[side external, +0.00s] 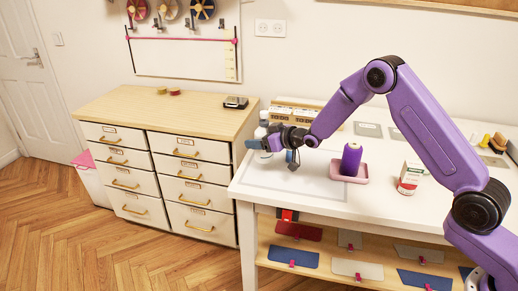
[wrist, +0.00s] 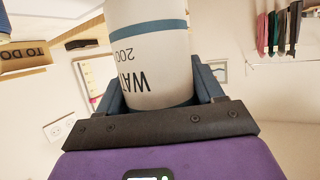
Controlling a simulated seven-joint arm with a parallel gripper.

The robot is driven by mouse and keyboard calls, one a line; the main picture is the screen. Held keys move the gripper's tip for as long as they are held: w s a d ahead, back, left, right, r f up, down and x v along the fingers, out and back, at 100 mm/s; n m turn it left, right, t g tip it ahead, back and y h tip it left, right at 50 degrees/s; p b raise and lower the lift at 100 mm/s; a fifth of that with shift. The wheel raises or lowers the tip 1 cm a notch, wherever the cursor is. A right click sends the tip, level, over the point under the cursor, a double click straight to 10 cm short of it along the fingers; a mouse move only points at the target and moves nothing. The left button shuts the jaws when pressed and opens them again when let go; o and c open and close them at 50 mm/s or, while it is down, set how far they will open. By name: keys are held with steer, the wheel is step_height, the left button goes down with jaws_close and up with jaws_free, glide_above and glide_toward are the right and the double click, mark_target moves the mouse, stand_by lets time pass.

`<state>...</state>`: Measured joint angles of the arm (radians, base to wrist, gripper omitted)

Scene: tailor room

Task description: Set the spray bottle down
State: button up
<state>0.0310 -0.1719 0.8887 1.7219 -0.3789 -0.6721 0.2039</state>
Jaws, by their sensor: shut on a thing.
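The spray bottle (wrist: 155,65) is whitish with a blue-green band and dark lettering, upside down in the wrist view. It stands between the two blue-grey fingers of my gripper (wrist: 155,88), which is shut on it. In the side view my gripper (side external: 263,143) is at the left end of the white table (side external: 290,197), near its back left corner. The bottle (side external: 263,131) shows there only as a small pale and blue shape, partly hidden by the gripper. I cannot tell whether its base touches anything.
A pink tray (side external: 336,174) with a purple cylinder (side external: 351,159) stands right of the gripper. A white and red container (side external: 409,179) is further right. A wooden-topped drawer cabinet (side external: 165,115) stands to the left. The table's front left is clear around a flat pale outlined sheet.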

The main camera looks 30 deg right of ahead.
steer(key=shift+w+f, duration=0.3)
steer(key=shift+f, duration=1.45)
steer(key=shift+f, duration=0.15)
steer(key=o, duration=1.4)
steer(key=shift+s, duration=0.1)
steer(key=v, duration=1.2)
